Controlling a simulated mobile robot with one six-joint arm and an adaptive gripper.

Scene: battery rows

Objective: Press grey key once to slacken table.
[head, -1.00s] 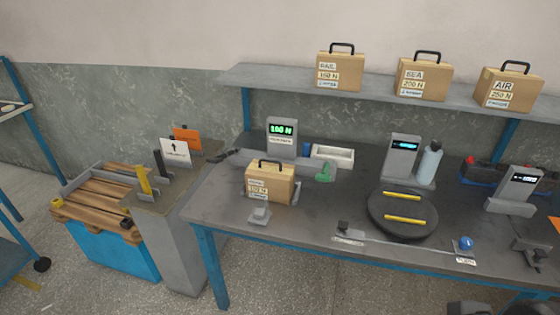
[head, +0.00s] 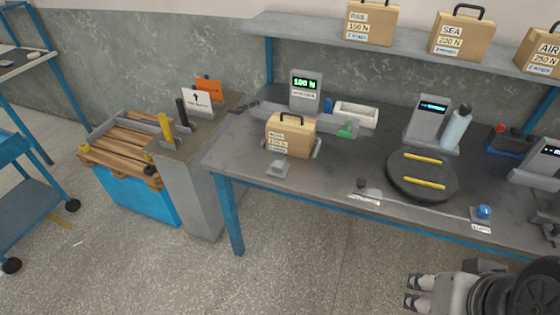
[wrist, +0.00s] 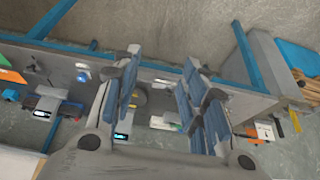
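A round dark turntable (head: 422,176) with two yellow strips lies on the grey bench (head: 240,150). A small dark grey key-like block (head: 362,184) stands at the bench's front edge, left of the turntable, with a white label whose text I cannot read. A blue knob (head: 483,211) sits on a grey base at the front right; it also shows in the wrist view (wrist: 82,75). My gripper (head: 414,290) is open and empty, in front of the bench, apart from the block. In the wrist view its fingers (wrist: 165,90) stand wide apart.
A cardboard case (head: 290,137) stands on a scale with a green-lit display (head: 305,84). A light grey block (head: 278,169) sits before it. A bottle (head: 455,129) and another display (head: 430,118) stand behind the turntable. More cases sit on the shelf (head: 300,28). The floor before the bench is clear.

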